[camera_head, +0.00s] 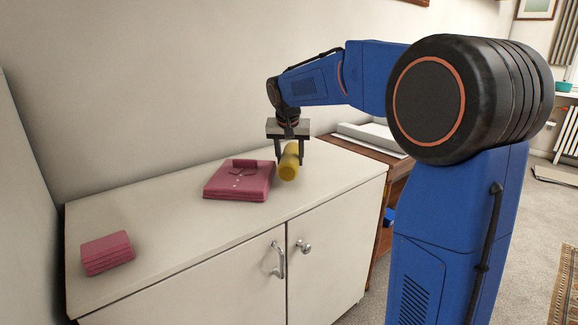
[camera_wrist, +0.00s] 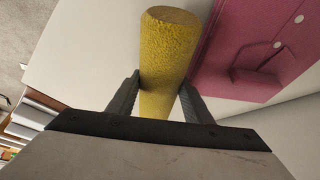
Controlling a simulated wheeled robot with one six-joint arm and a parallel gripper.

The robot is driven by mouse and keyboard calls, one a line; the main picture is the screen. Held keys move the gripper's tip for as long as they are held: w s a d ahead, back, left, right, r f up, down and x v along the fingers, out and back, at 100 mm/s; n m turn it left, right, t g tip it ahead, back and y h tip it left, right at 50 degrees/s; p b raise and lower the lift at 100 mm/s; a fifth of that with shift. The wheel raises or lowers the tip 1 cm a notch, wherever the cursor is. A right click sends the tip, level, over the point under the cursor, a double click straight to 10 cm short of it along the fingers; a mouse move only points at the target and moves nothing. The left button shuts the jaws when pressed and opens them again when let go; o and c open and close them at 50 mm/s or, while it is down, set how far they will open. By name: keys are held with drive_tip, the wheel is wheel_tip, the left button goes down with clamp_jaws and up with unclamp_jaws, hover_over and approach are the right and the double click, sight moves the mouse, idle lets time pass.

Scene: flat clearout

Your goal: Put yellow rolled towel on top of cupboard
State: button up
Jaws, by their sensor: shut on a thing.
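The yellow rolled towel (camera_head: 289,163) is between the fingers of my gripper (camera_head: 293,155), over the white cupboard top (camera_head: 170,226). In the wrist view the towel (camera_wrist: 168,55) runs lengthwise between the two dark fingers (camera_wrist: 163,95), which are shut on it. The towel is at or just above the cupboard top; I cannot tell whether it touches. It lies just right of a folded pink shirt (camera_head: 238,182), which also shows in the wrist view (camera_wrist: 230,45).
A smaller folded pink cloth (camera_head: 107,253) lies at the cupboard's left end. The top between it and the shirt is clear. A brown wooden piece of furniture (camera_head: 362,148) stands beyond the cupboard's right end. A wall runs along the back.

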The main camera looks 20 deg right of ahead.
drive_tip(key=shift+f, duration=1.35)
drive_tip(key=o, duration=0.9)
drive_tip(key=shift+f, duration=0.1)
drive_tip(key=shift+c, duration=0.2)
drive_tip(key=v, duration=1.1)
drive_tip(key=shift+s+a+r, duration=0.1)
drive_tip(key=shift+s+r, duration=0.2)
drive_tip(key=shift+r, duration=0.25)
